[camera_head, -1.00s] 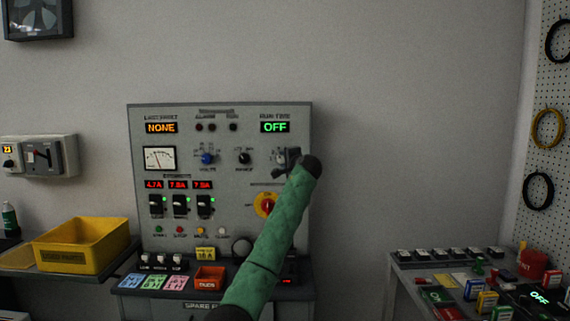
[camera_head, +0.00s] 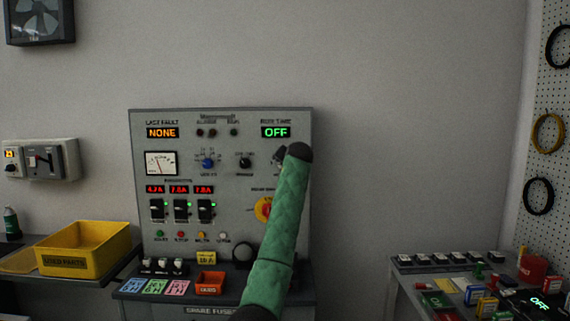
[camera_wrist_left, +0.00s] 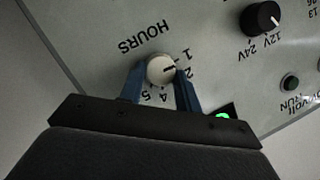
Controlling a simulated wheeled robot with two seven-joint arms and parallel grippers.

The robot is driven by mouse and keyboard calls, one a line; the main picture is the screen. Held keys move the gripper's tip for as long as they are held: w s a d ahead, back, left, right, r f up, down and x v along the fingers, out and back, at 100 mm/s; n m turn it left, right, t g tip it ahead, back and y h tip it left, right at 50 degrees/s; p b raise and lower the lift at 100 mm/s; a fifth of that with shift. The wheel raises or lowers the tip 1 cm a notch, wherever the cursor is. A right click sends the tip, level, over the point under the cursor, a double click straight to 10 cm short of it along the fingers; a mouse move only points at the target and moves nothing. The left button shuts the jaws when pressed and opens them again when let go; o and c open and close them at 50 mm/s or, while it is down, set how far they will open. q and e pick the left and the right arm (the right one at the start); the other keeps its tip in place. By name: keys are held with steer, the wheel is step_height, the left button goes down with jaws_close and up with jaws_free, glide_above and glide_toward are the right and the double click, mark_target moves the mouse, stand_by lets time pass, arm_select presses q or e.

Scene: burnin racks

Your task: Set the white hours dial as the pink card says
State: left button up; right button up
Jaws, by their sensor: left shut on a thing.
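The white hours dial (camera_wrist_left: 158,67) is a round knob on the grey panel, under the word HOURS. Its dark pointer line aims to the right in the left wrist view, near the 1 and 2 marks. My left gripper (camera_wrist_left: 159,84) is shut on the dial, with one blue finger on each side. In the head view my left gripper (camera_head: 279,158) is at the panel's upper right, largely hidden by my green arm, and the dial is hidden there too. The pink card (camera_head: 176,288) lies on the ledge below the panel; its print is too small to read surely.
The panel (camera_head: 220,122) shows OFF on its run time display (camera_head: 276,132). A black knob (camera_wrist_left: 262,18) marked 12V and 24V is near the dial. A red-yellow switch (camera_head: 263,209) is below my gripper. Blue (camera_head: 132,285) and green (camera_head: 155,287) cards lie beside the pink one.

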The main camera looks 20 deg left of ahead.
arm_select(q)
steer(key=shift+f+n, duration=0.2)
steer(key=shift+n, duration=0.1)
arm_select(e)
steer(key=shift+d+r, duration=0.25)
arm_select(q)
steer(key=shift+h, duration=0.4)
arm_select(e)
steer(key=shift+s+d, duration=0.1)
steer(key=shift+f, duration=0.25)
arm_select(q)
steer(key=o, duration=1)
steer(key=shift+a, duration=0.1)
arm_select(e)
steer(key=shift+a, duration=0.25)
arm_select(q)
steer(key=shift+r, duration=0.1)
arm_select(e)
steer(key=shift+r, duration=0.1)
